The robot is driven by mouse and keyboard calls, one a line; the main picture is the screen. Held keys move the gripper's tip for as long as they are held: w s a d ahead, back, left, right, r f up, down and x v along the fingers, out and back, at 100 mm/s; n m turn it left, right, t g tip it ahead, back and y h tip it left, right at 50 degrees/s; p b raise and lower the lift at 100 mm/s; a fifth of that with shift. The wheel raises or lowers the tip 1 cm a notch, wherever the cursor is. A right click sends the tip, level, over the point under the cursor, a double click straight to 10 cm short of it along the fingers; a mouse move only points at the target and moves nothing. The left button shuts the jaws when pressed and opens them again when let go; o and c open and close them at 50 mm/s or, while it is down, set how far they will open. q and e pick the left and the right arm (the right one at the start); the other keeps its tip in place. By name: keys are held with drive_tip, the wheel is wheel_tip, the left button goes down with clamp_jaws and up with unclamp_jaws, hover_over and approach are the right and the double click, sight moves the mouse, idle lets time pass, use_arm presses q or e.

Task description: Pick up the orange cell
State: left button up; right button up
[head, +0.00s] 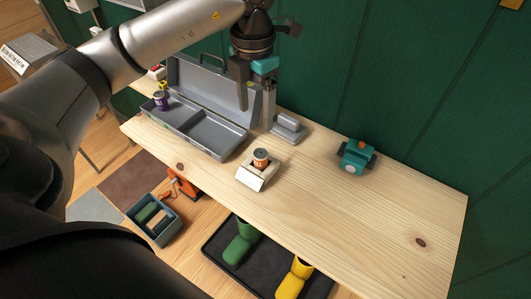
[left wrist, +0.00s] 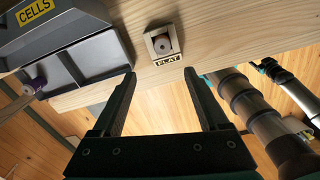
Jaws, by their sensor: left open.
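The orange cell (head: 261,154) stands upright in a small white holder (head: 252,179) on the wooden workbench. My left gripper (head: 256,103) is open and empty, above the bench and behind the cell in the head view. In the left wrist view, the holder and cell lie just beyond and between the open fingertips (left wrist: 159,76). My right gripper does not show.
An open grey toolbox (head: 229,137) with a purple-banded cell (head: 161,101) stands left of the holder. A grey device (head: 288,128) is behind it, a teal device (head: 356,157) to the right. The bench's right end (head: 375,221) is clear. A dark tray (head: 265,270) with boots lies below.

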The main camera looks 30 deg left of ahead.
use_arm(q)
drive_tip(key=f, duration=0.4)
drive_tip(key=shift+s+f, duration=0.1)
drive_tip(key=shift+s, duration=0.1)
hover_over(260, 153)
drive_tip(key=f, duration=0.4)
drive_tip(key=shift+s+a+b, duration=0.25)
drive_tip(key=shift+s+b, duration=0.1)
drive_tip(key=shift+b, duration=0.05)
drive_tip(key=shift+w+d+f, duration=0.1)
drive_tip(key=shift+f, duration=0.55)
drive_tip(key=f, duration=0.4)
drive_tip(key=shift+w+d+f+b, duration=0.15)
drive_tip(key=shift+w+f+b, duration=0.1)
drive_tip(key=shift+f+b, duration=0.1)
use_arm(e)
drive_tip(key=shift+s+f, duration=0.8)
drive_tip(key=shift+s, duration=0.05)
use_arm(q)
drive_tip(key=shift+c, duration=0.3)
drive_tip(key=shift+r, duration=0.1)
clamp_jaws()
